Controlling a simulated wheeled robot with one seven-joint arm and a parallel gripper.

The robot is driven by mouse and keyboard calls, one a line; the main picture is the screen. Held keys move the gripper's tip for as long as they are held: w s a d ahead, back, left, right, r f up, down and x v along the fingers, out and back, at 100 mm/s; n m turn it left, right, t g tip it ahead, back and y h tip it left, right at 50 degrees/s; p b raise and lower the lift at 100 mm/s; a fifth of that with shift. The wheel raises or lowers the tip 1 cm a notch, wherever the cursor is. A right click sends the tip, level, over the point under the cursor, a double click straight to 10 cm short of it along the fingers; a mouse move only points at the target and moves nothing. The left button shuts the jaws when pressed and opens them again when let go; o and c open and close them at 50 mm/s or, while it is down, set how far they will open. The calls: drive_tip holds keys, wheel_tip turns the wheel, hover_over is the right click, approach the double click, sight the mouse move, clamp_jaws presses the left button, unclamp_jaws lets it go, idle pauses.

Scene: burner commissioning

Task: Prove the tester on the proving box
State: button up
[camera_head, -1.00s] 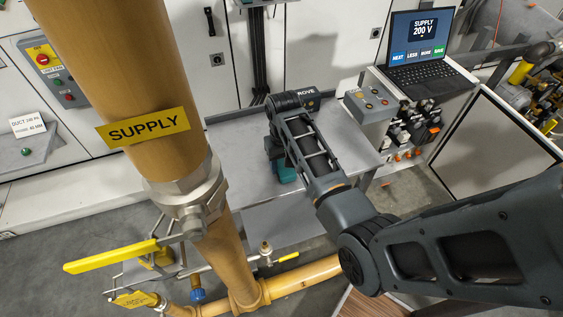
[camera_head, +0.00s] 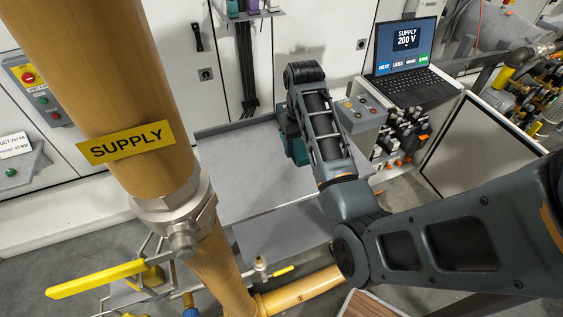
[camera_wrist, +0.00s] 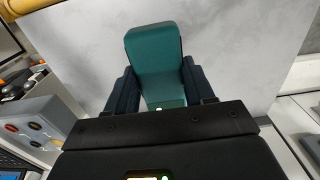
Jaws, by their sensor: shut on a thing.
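My gripper (camera_wrist: 157,78) is shut on a teal block-shaped thing, which I take to be the tester (camera_wrist: 154,50); its rounded end sticks out between the dark fingers in the wrist view. In the head view the tester (camera_head: 297,150) shows only in part, beside and under my arm, over the grey bench. A grey box with coloured sockets or knobs (camera_head: 360,112) stands to the right of my arm; it also shows at the left of the wrist view (camera_wrist: 35,122). I cannot tell whether it is the proving box. No proving label is readable now.
The grey bench top (camera_head: 235,170) is bare left of my arm. A laptop (camera_head: 408,60) reading SUPPLY 200 V stands at the back right. A thick yellow SUPPLY pipe (camera_head: 115,70) and its yellow-handled valve (camera_head: 95,279) stand at the left front.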

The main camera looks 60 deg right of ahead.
drive_tip(key=d, duration=0.1)
drive_tip(key=s+d+r, duration=0.1)
drive_tip(key=d+r, duration=0.1)
drive_tip(key=shift+s+d, duration=0.35)
drive_tip(key=shift+d, duration=0.05)
drive_tip(key=d+f+p, duration=0.1)
drive_tip(key=f, duration=0.1)
drive_tip(key=d+f+p, duration=0.1)
drive_tip(key=d+f, duration=0.1)
drive_tip(key=d+f+p, duration=0.2)
drive_tip(key=shift+f, duration=0.2)
drive_tip(key=shift+s+f, duration=0.1)
drive_tip(key=shift+f, duration=0.25)
drive_tip(key=shift+r+p, duration=0.1)
drive_tip(key=shift+p, duration=0.2)
